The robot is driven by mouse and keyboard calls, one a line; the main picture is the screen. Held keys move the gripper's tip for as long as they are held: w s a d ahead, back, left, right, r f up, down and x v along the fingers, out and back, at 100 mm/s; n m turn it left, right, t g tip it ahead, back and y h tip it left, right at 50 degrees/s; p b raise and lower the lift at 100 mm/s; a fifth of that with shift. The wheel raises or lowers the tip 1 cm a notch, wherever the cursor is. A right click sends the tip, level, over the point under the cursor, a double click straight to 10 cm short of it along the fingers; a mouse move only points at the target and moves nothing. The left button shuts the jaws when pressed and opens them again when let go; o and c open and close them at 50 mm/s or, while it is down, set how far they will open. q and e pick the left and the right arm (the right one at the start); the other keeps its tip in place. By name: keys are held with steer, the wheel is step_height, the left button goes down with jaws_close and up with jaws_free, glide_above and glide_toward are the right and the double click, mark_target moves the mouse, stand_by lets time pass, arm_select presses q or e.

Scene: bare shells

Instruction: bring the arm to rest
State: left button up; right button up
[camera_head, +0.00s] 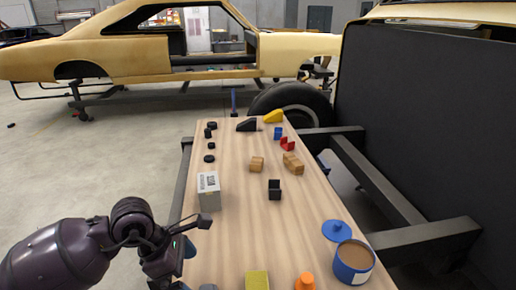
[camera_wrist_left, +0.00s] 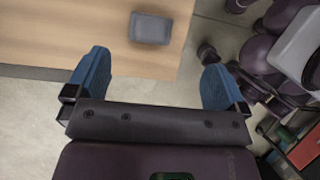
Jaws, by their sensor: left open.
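My left arm comes in from the lower left in the head view. Its gripper (camera_head: 185,250) is at the near left edge of the wooden table (camera_head: 235,215), partly cut off by its own wrist. In the left wrist view the gripper (camera_wrist_left: 155,82) has its two blue fingers wide apart with nothing between them. The fingers show against the table's edge and the concrete floor. My right gripper is not in view.
A grey labelled box (camera_head: 208,190) stands on the table just beyond my left gripper. A blue tub (camera_head: 352,263), blue lid (camera_head: 337,231), orange piece (camera_head: 305,281) and yellow block (camera_head: 257,281) are near the front. Dark frame beams (camera_head: 390,185) flank the right. Floor (camera_head: 90,165) is open at left.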

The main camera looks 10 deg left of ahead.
arm_select(q)
steer(key=s+d+r+n+t+h+p, duration=0.6)
steer(key=s+r+n+t+h, duration=0.25)
steer(key=n+h, duration=0.65)
steer(key=s+a+f+n+t+y+p, duration=0.25)
steer(key=a+n+t+y, duration=0.2)
steer(key=n+y, duration=0.6)
steer(key=s+a+f+n+t+y+p, duration=0.1)
steer(key=s+a+f+n+t+y, duration=0.35)
steer(key=n, duration=1.05)
steer(key=s+a+f+n+g+y+p, duration=0.1)
steer(key=s+a+f+n+g+y, duration=0.3)
steer(key=s+f+n+g, duration=0.3)
steer(key=s+f+n, duration=0.1)
steer(key=s+n, duration=0.1)
steer(key=s, duration=0.1)
steer(key=shift+f+g+y, duration=0.25)
steer(key=shift+g+y, duration=0.1)
steer(key=shift+y, duration=0.05)
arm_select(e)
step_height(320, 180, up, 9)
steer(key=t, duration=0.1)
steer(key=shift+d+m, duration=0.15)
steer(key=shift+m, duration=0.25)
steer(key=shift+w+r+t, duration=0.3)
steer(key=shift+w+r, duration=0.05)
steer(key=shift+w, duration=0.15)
